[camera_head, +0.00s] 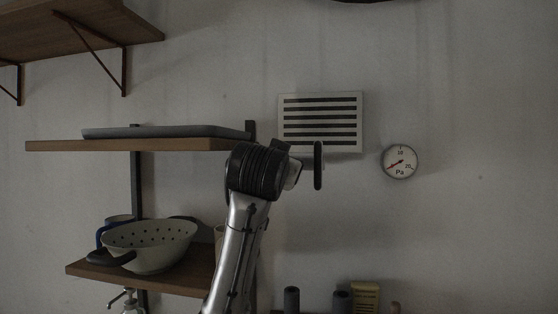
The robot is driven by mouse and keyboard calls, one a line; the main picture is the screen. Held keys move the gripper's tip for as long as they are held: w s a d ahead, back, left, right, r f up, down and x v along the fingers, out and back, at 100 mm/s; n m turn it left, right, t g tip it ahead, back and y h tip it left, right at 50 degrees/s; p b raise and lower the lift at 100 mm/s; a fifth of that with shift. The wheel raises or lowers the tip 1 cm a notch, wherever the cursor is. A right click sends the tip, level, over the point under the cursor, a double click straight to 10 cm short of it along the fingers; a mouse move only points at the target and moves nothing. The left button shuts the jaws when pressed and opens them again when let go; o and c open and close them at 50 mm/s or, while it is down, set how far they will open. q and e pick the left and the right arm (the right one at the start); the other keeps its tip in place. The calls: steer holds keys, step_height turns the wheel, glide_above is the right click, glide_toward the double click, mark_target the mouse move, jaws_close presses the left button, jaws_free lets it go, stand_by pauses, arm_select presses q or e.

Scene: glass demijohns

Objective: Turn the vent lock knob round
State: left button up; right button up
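A white wall vent (341,144) with dark horizontal slats is in the middle of the head view. My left arm rises from the bottom edge, and its gripper (314,166) is at the vent's lower left corner. A dark upright bar stands at the end of the pale hand; I cannot tell whether it is a finger or part of the vent lock. No knob can be made out clearly; it may be hidden by the hand. Whether the fingers are open or shut does not show. My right gripper is not in view.
A round pressure gauge (400,162) marked Pa hangs right of the vent. Left of the arm, a wooden shelf (60,146) carries a grey tray (165,131); a lower shelf (190,282) holds a colander (150,250). Dark cylinders (291,299) and a yellowish box (365,297) stand below.

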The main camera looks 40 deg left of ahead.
arm_select(q)
steer(key=shift+c, duration=0.3)
steer(key=c, duration=0.9)
steer(key=shift+o, duration=0.2)
steer(key=shift+n+b, duration=0.55)
steer(key=shift+n, duration=7.55)
